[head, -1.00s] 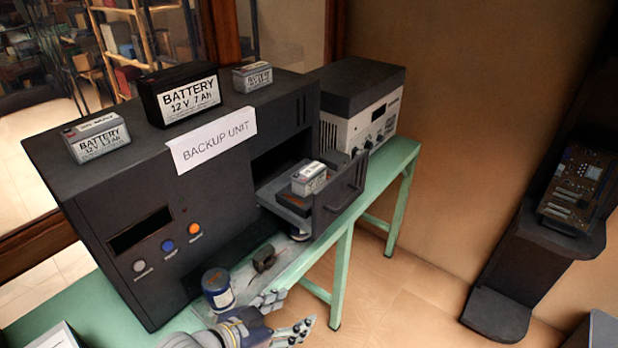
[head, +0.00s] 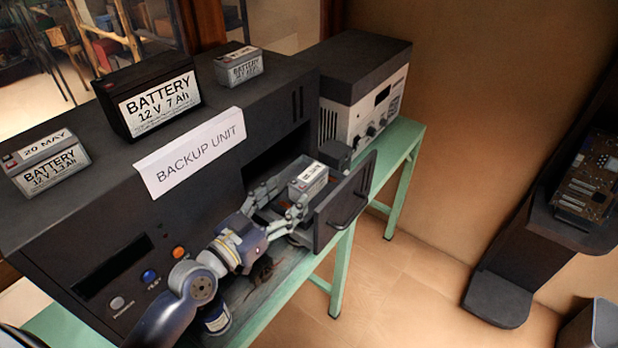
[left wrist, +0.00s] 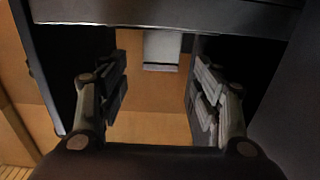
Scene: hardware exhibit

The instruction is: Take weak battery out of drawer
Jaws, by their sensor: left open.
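The small grey battery with a white label (head: 308,180) sits in the open drawer (head: 344,203) of the dark backup unit. My left gripper (head: 287,194) reaches over the drawer from the left. Its fingers are open, with one on the far side and one on the near side, pointing toward the battery. I cannot tell whether they touch it. In the left wrist view the open fingers (left wrist: 160,90) frame a pale grey block (left wrist: 161,48), which seems to be the battery, beyond the tips. My right gripper is not in view.
Three other batteries stand on the backup unit: a large black one (head: 150,95), a small one at left (head: 45,165) and one at the back (head: 239,68). A grey-white device (head: 362,100) stands behind the drawer.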

